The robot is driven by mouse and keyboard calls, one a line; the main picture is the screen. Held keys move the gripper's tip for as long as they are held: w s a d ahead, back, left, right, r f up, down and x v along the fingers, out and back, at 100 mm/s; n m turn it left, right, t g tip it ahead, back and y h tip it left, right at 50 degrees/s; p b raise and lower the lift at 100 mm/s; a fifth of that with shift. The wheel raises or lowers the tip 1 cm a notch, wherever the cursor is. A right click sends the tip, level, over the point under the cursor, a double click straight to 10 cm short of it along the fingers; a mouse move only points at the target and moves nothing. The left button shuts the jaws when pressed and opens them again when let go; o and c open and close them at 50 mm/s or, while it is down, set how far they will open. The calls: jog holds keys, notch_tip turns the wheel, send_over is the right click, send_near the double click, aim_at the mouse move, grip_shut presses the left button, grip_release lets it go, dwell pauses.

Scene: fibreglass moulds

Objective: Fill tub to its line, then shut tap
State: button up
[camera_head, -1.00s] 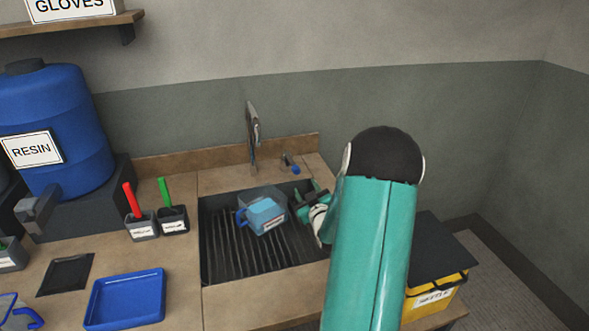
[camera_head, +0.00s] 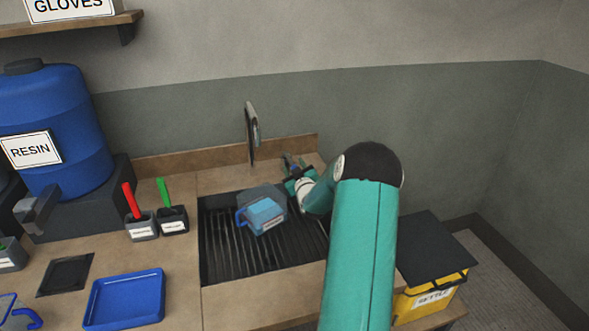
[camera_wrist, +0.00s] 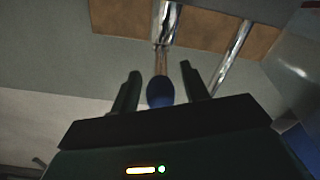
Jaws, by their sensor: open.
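The blue tub (camera_head: 265,216), with a handle on its left and a white label, sits on the ribbed sink floor (camera_head: 232,255). Its fill line and water level are too small to make out. The chrome tap (camera_head: 252,133) rises behind the sink; I cannot tell whether water runs. My gripper (camera_head: 293,172) is at the sink's back right corner, at the tap's lever, which it partly hides. In the wrist view my gripper (camera_wrist: 158,88) is open, with the lever's blue knob (camera_wrist: 160,93) between its fingers. Gaps show on both sides of the knob.
Left of the sink stand two small holders with a red handle (camera_head: 132,201) and a green handle (camera_head: 164,192). A blue tray (camera_head: 124,300) lies nearer. The blue resin drum (camera_head: 55,115) stands far left. A yellow bin (camera_head: 432,296) is right of my arm.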

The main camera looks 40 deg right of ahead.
jog(key=shift+c, duration=0.3)
grip_shut()
jog(key=shift+s+d+n+t+y, duration=0.2)
jog(key=shift+d+n+t+y, duration=0.35)
jog(key=shift+y, duration=0.25)
jog(key=shift+a, duration=0.1)
jog(key=shift+o, duration=0.3)
grip_release()
jog(key=shift+s, duration=0.1)
jog(key=v, duration=1.3)
jog(key=shift+s+a, duration=0.2)
jog(key=shift+s, duration=0.05)
